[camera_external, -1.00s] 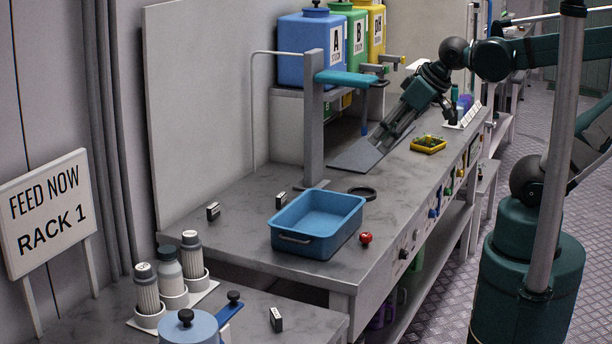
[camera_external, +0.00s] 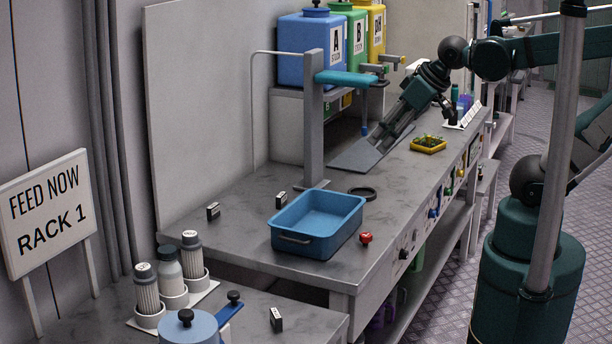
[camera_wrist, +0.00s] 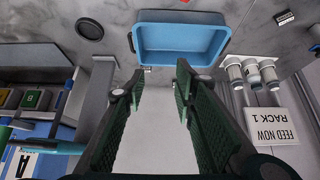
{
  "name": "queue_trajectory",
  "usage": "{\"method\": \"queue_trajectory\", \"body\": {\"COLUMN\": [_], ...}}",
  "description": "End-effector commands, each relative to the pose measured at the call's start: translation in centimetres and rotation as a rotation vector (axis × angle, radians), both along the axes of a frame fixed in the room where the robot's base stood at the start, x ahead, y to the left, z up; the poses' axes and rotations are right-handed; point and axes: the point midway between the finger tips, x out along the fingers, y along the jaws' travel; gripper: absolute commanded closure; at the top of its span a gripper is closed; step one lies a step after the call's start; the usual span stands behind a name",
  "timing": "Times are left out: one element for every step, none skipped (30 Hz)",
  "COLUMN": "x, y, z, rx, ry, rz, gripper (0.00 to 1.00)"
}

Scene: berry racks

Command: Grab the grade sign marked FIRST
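Several small black-and-white signs stand about the benches: one on the bench's left part (camera_external: 213,211), one near the post (camera_external: 281,200) and one on the near bench (camera_external: 276,319). Their lettering is too small to read, so I cannot tell which says FIRST. One dark sign also shows in the wrist view (camera_wrist: 285,17) at the upper right. My gripper (camera_wrist: 158,78) is open, with nothing between its two green fingers. In the external view it hangs over the far part of the bench, well apart from these signs.
A blue tub (camera_external: 290,240) sits at the bench's near end, beside a red knob (camera_external: 366,238) and a black ring (camera_external: 362,193). A grey post (camera_external: 314,130) stands behind. A yellow tray (camera_external: 428,149) is near the arm.

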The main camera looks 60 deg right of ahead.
Motion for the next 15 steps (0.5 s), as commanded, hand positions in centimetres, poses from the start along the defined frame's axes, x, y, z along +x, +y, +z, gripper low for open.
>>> {"method": "queue_trajectory", "body": {"x": [0.2, 0.3, 0.6, 0.8, 1.0, 1.4, 1.7, 2.0, 2.4, 2.8, 3.2, 3.7, 4.1, 4.5, 5.1], "y": [0.0, 0.0, 0.1, 0.1, 0.1, 0.2, 0.2, 0.2, 0.3, 0.4, 0.4, 0.5, 0.5, 0.6, 0.7], "z": [0.2, 0.3, 0.4, 0.6, 0.7, 0.9, 1.1, 1.3, 1.5, 1.7, 1.9, 2.2, 2.4, 2.5, 2.7], "rx": [-0.003, -0.005, -0.009, -0.013, -0.017, -0.024, -0.029, -0.035, -0.043, -0.049, -0.056, -0.065, -0.072, -0.079, -0.088], "ry": [0.002, 0.004, 0.007, 0.01, 0.012, 0.017, 0.021, 0.026, 0.032, 0.037, 0.042, 0.049, 0.054, 0.06, 0.067], "rz": [0.005, 0.009, 0.014, 0.02, 0.027, 0.038, 0.046, 0.055, 0.069, 0.079, 0.09, 0.106, 0.118, 0.131, 0.146], "gripper": [0.72, 0.72, 0.72, 0.72, 0.72, 0.72, 0.72, 0.72, 0.72, 0.72, 0.72, 0.72, 0.72, 0.72, 0.72]}}
